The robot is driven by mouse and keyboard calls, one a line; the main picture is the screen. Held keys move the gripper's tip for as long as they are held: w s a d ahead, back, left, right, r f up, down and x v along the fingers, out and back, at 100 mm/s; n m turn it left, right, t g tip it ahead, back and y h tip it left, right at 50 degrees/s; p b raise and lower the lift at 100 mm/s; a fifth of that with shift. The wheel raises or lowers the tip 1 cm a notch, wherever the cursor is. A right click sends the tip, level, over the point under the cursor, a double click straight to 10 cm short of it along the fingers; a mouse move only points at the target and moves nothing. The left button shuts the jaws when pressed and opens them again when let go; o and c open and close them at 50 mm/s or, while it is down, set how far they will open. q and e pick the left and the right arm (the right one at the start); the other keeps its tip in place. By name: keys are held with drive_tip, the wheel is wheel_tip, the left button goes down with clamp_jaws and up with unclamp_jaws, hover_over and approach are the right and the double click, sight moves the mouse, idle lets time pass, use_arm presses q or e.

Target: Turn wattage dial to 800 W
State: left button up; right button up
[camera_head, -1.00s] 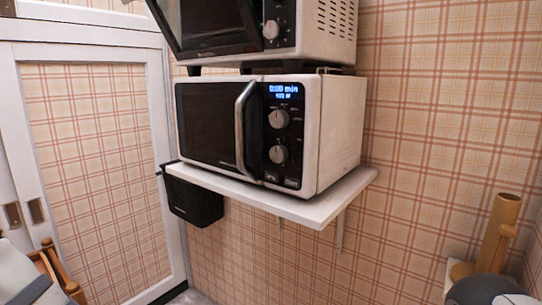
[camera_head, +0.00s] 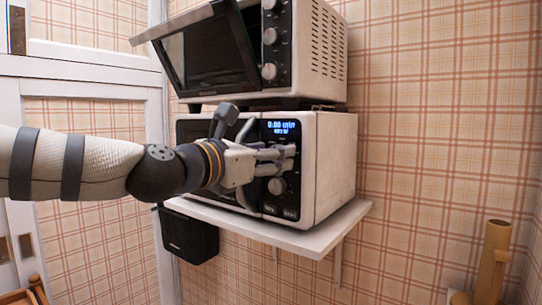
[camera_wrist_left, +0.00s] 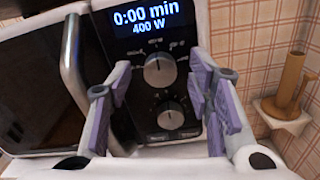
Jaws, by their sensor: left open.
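The microwave (camera_head: 332,160) is white with a black front and stands on a wall shelf. Its lit display (camera_wrist_left: 147,16) reads 0:00 min and 400 W in the left wrist view. Below it are two round grey dials, an upper dial (camera_wrist_left: 158,70) and a lower dial (camera_wrist_left: 171,117). I cannot read which one is the wattage dial. My left gripper (camera_head: 280,160) is open in front of the panel. In the left wrist view its purple-padded fingers (camera_wrist_left: 160,85) flank the upper dial, with no clear contact. In the head view the fingers hide that dial; the lower dial (camera_head: 277,186) shows.
A toaster oven (camera_head: 317,50) with its door (camera_head: 190,22) tilted outward stands above the microwave. The microwave's door handle (camera_wrist_left: 72,60) is left of the dials. A black bin (camera_head: 188,238) hangs beneath the white shelf (camera_head: 318,240).

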use_arm(q)
drive_tip(key=shift+w+d, duration=0.25)
drive_tip(key=shift+w, duration=0.15)
clamp_jaws()
